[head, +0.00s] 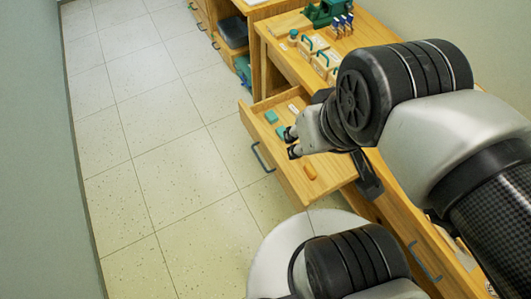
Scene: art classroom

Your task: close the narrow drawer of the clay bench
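The clay bench (283,62) is a light wooden unit along the right wall. One drawer (287,188) is pulled well out from its front, over the floor. A dark grey bar handle (262,157) is on the drawer's front panel. My gripper (291,143) is over the open drawer, just inside its front panel, with its fingertips pointing left towards the handle side. The two dark fingertips look apart, with nothing seen between them. I cannot tell whether they touch the drawer. My arm hides the drawer's rear right part.
Teal blocks (271,117), a white piece (293,108) and an orange piece (310,172) lie in the drawer. Another handle (425,262) is on the bench front at lower right. A green device (325,12) stands on the bench top. The tiled floor (150,170) left of the drawer is clear.

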